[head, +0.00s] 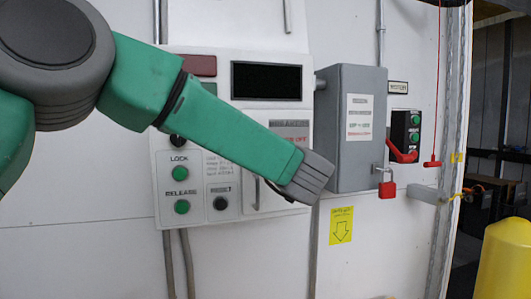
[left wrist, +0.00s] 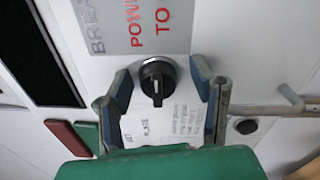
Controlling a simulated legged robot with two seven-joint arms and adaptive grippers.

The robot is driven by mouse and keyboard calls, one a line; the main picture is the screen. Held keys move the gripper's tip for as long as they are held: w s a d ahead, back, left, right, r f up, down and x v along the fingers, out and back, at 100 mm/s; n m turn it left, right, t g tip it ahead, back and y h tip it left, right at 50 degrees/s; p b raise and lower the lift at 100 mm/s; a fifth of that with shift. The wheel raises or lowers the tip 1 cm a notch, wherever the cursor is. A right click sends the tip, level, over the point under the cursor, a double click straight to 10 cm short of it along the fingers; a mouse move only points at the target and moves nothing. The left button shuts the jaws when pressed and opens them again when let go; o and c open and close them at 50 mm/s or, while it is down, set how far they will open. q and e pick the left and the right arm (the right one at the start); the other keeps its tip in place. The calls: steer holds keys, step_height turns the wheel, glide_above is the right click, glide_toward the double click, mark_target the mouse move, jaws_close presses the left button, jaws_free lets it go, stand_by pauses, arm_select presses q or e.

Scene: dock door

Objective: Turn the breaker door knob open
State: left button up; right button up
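The black breaker door knob (left wrist: 157,80) shows in the left wrist view, with a pale pointer line on it running roughly up and down the picture. My left gripper (left wrist: 161,84) is open, with one finger on each side of the knob and visible gaps between. Whether the fingertips reach the knob's depth, I cannot tell. In the head view my left gripper (head: 309,178) is in front of the lower right part of the white control box (head: 232,150) and hides the knob. The breaker sign (left wrist: 135,25) lies beside the knob. My right gripper is not in view.
A grey box (head: 350,160) with a red padlock (head: 387,189) sticks out just right of my left gripper. The control box carries green buttons (head: 181,207) and a dark screen (head: 266,81). A yellow bollard (head: 505,260) stands at the lower right.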

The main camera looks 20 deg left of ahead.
arm_select(q)
steer(key=shift+s+d, duration=0.2)
steer(key=shift+s, duration=0.25)
steer(key=v, duration=1.1)
steer(key=shift+d+f, duration=0.15)
steer(key=shift+d, duration=0.05)
steer(key=shift+w, duration=0.1)
